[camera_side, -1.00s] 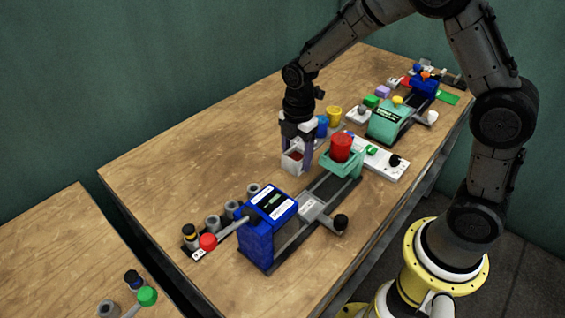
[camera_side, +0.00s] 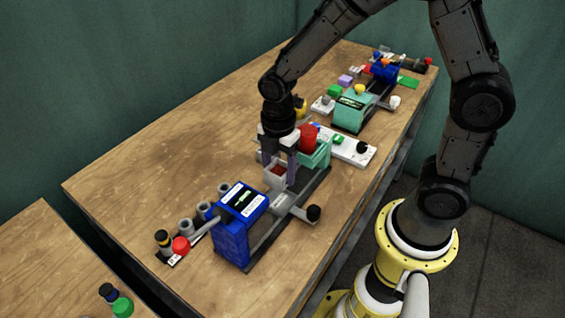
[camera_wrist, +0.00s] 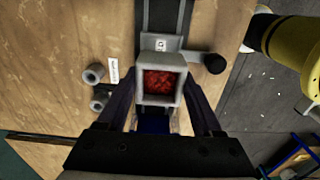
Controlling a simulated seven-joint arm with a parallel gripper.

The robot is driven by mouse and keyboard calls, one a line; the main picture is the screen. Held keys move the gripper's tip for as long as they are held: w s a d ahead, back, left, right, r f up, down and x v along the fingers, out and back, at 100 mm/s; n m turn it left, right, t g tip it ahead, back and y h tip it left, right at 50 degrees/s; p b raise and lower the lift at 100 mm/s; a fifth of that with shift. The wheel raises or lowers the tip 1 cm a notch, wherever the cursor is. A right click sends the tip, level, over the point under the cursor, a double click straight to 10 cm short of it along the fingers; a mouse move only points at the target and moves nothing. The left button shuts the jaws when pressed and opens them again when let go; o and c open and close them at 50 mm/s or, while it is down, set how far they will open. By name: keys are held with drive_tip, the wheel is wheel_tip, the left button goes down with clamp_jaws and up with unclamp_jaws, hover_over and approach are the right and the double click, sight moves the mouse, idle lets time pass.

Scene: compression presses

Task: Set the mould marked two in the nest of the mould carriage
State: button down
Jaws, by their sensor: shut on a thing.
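My gripper (camera_side: 280,168) is shut on a pale grey box-shaped mould (camera_side: 275,178) with red material inside. In the wrist view the mould (camera_wrist: 163,83) sits upright between the fingers, its open top facing the camera. No number shows on it. The light grey mould carriage (camera_side: 286,204) lies on dark rails, with a black knob (camera_side: 313,213) on its handle. The nest is hidden.
A blue press (camera_side: 232,240) stands at the near end of the rails. A teal block (camera_side: 318,154) with a red cylinder (camera_side: 307,136) is at the far end, close behind my gripper. Several grey cylinders (camera_side: 186,227) stand left of the press. The table's left part is clear.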

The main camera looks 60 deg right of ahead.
drive_tip(key=shift+f, duration=2.95)
drive_tip(key=shift+f, duration=0.7)
unclamp_jaws()
